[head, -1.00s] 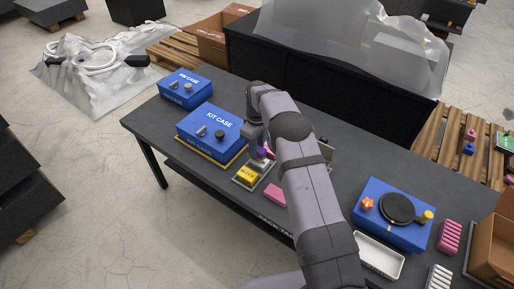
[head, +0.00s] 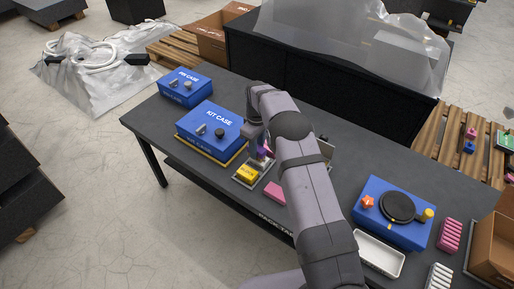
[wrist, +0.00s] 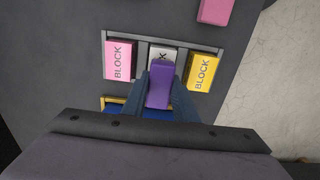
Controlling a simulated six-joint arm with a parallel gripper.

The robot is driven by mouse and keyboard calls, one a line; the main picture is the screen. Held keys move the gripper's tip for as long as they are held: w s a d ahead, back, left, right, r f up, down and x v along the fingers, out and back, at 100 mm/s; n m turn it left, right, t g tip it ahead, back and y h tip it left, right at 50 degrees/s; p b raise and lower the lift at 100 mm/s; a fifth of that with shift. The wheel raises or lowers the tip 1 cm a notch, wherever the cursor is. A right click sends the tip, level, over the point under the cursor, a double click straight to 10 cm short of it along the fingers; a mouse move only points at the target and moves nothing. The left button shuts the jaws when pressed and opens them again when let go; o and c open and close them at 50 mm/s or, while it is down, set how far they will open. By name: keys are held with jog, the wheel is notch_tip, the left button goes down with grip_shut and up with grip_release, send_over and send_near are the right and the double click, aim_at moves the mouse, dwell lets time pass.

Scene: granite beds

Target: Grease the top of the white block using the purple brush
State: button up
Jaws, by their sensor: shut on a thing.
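My gripper (wrist: 159,88) is shut on the purple brush (wrist: 160,84), held over the middle of a grey tray (wrist: 135,40). The white block (wrist: 163,52) lies in the tray between a pink block (wrist: 118,60) and a yellow block (wrist: 204,70). The brush covers much of the white block in the wrist view; I cannot tell whether they touch. In the head view, the brush (head: 265,152) shows as a small purple patch beside my arm, above and right of the yellow block (head: 247,174).
The blue kit case (head: 211,135) stands close left of the tray, with the pin case (head: 186,88) beyond. A loose pink block (head: 275,192) lies right of the tray. Another blue case (head: 380,233) and a white tray (head: 378,262) are farther right.

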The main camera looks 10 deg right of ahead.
jog(key=shift+f, duration=0.25)
jog(key=shift+d+r, duration=0.1)
jog(key=shift+s+d+r+p, duration=0.1)
jog(key=shift+s+d+p, duration=0.3)
jog(key=shift+s+d, duration=0.4)
jog(key=shift+s, duration=0.05)
jog(key=shift+w+a+f+b, duration=0.25)
jog(key=shift+w+a+b, duration=0.15)
jog(key=shift+w+a, duration=0.45)
